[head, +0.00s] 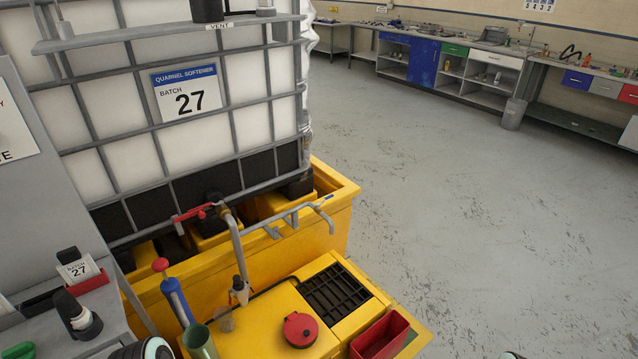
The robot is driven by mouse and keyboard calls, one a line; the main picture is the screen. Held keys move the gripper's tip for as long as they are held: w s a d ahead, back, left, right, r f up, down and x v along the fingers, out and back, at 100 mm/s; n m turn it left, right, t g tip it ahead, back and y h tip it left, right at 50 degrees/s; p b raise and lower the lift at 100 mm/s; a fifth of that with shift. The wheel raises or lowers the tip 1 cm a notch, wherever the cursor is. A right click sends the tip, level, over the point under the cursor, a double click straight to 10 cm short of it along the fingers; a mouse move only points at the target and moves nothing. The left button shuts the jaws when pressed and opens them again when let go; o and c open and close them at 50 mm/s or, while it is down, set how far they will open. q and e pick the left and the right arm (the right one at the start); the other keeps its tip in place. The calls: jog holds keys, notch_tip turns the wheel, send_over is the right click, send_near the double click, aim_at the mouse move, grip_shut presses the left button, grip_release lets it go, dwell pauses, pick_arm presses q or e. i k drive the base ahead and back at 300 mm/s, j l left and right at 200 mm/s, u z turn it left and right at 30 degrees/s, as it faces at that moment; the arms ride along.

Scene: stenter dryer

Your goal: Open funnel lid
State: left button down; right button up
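A round red lid (300,330) with a small knob or tab lies flat on top of the yellow bund box (262,322), at the bottom middle of the head view. It looks shut; whether a funnel is beneath it is hidden. Neither of my grippers is in view. Only small dark rounded parts, apparently of my arms, show at the bottom edge, left of the lid and far to its right.
A black grate (335,293) and a red bin (380,336) are right of the lid. A green open vessel (200,341), a blue red-knobbed handle (175,297) and a grey pipe (237,245) stand left. A caged tank (175,140) rises behind. The floor at right is clear.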

aim_at(300, 328)
jog(key=i+j+u, duration=0.2)
jog(key=u, duration=0.15)
jog(key=i+j+u, duration=0.3)
jog(key=k+j, duration=0.05)
jog(key=k, duration=0.05)
